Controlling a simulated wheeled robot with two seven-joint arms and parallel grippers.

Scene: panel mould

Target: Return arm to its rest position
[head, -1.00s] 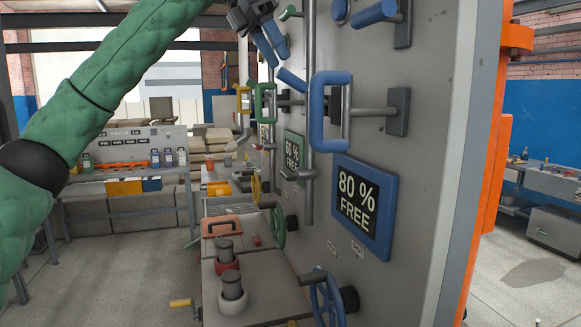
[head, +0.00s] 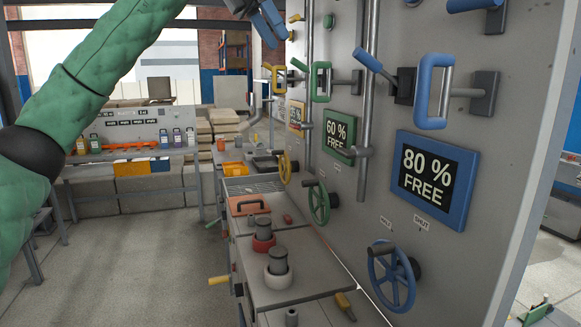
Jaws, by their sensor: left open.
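My left arm, in a green quilted sleeve, comes in from the left and reaches up to the top edge of the head view. My left gripper (head: 271,30) shows there with blue fingers and is open, with nothing seen between them. Its upper part is cut off by the frame. In the picture it lies left of the grey panel's upper handles, above the yellow handle (head: 275,80) and the green handle (head: 319,82). It appears clear of them. My right gripper is not in view.
The grey panel (head: 385,190) fills the right, with a blue lever (head: 368,60), a blue handle (head: 420,92), an "80 % FREE" sign (head: 430,180) and a blue handwheel (head: 374,277). A bench (head: 290,241) runs below it. Open floor (head: 140,270) lies at left.

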